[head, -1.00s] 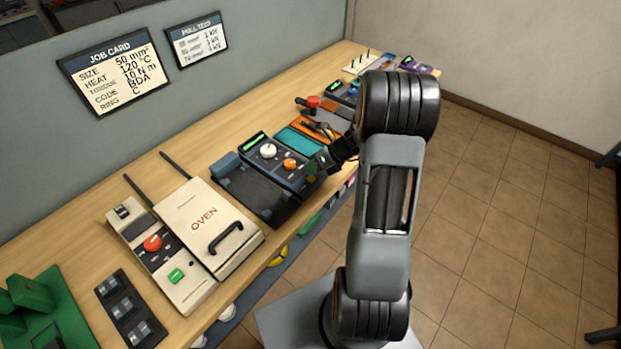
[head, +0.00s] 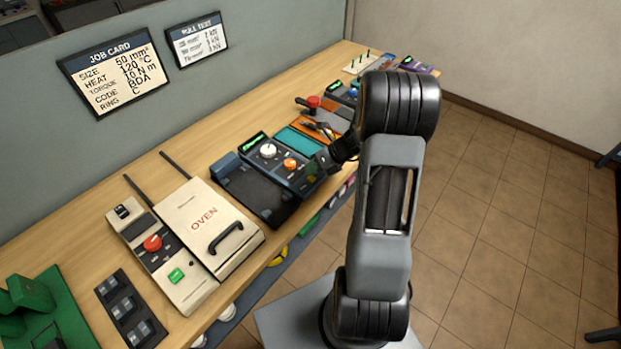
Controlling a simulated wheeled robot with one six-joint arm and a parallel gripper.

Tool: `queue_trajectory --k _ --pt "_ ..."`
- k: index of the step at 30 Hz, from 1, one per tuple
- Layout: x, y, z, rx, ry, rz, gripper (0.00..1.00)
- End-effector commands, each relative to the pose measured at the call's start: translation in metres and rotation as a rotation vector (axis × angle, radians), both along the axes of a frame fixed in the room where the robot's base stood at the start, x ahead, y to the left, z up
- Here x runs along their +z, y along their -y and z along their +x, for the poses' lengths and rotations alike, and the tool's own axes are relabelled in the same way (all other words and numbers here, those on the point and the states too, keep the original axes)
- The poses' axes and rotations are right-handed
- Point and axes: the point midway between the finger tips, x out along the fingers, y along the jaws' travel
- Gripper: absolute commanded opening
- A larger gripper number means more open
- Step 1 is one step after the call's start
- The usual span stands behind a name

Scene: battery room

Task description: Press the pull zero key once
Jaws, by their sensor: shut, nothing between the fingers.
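My gripper (head: 326,161) is shut and empty. It is small and dark in the head view, near the right edge of a dark console (head: 283,177) at the bench's front. The console has a green display (head: 256,141), a white knob (head: 268,151) and an orange button (head: 290,165). The gripper is just right of the orange button and looks apart from it. I cannot read any label, so I cannot tell which control is the pull zero key. My arm and gripper hide part of the console's right side and the bench beyond.
A black tray (head: 252,195) lies left of the console, and a cream oven (head: 209,228) stands further left. A teal mat (head: 298,141) and a red-knobbed tool (head: 313,102) lie beyond. Two cards, the job card (head: 112,72) and the pull test card (head: 197,40), hang on the wall.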

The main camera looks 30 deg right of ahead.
Motion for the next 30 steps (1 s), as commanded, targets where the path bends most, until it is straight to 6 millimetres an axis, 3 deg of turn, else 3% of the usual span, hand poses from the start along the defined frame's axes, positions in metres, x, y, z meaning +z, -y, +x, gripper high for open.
queue_trajectory --k 30 --pt "-0.010 0.000 0.001 0.000 0.000 0.000 0.00"
